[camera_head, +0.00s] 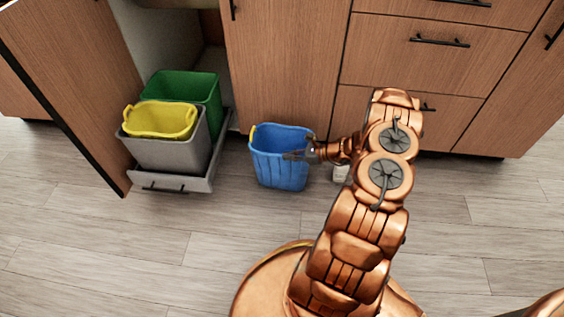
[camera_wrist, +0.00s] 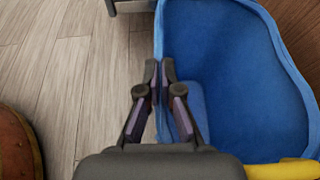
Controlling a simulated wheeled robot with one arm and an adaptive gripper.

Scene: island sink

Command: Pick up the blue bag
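The blue bag (camera_head: 279,172) stands upright and open on the floor in front of the cabinets, with a bit of yellow at its left rim. My gripper (camera_head: 298,155) reaches it from the right, at its upper right rim. In the wrist view the bag's blue interior (camera_wrist: 230,75) fills the right side, with a yellow part (camera_wrist: 285,170) at the lower right. There the fingertips of my gripper (camera_wrist: 160,70) are close together, one on each side of the bag's edge, pinching it. The bag's underside is hidden.
An open pull-out drawer (camera_head: 185,184) at left holds a grey bin (camera_head: 165,153), with a yellow bag (camera_head: 160,121) and a green bin (camera_head: 190,88). An open cabinet door (camera_head: 75,80) stands beside it. A small white object (camera_head: 340,173) is right of the bag. Front floor is clear.

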